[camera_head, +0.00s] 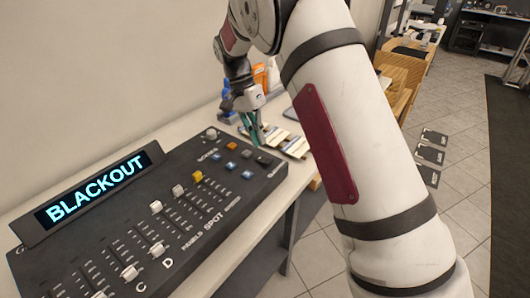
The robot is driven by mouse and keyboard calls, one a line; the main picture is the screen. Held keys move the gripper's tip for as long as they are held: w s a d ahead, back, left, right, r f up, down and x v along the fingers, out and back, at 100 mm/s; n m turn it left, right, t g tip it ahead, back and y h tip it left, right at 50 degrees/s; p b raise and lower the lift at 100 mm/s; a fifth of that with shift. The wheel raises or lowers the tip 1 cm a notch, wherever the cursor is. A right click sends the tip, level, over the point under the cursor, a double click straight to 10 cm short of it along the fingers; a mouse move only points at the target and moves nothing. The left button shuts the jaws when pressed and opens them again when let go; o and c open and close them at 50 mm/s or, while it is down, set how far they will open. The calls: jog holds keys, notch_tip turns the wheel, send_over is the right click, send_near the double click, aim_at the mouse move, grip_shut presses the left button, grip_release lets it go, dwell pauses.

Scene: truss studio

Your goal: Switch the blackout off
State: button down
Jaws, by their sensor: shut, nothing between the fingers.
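A dark lighting console (150,215) lies on the table. Its raised display (97,192) reads "BLACKOUT" in bright blue-white letters. White faders (156,207) stand in rows on the panel, with one yellow cap (197,176) among them. At the far right end are small orange buttons (232,146), blue buttons (231,166) and a black switch or button (264,160). Their labels are too small to read. My gripper (257,138) is shut and empty, pointing down near the console's far right end. I cannot tell whether it touches anything.
Several pale striped pieces (292,146) lie on the table beyond the console. A blue object (227,108) and an orange one (261,77) stand behind my gripper. A wall (80,80) runs along the left. Tiled floor (460,130) is on the right.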

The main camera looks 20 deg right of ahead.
aim_at(267, 162)
jog(key=p+x, duration=0.1)
jog(key=x, duration=0.4)
jog(key=shift+s+d+f, duration=0.1)
jog(key=shift+f, duration=0.2)
jog(key=shift+f, duration=0.1)
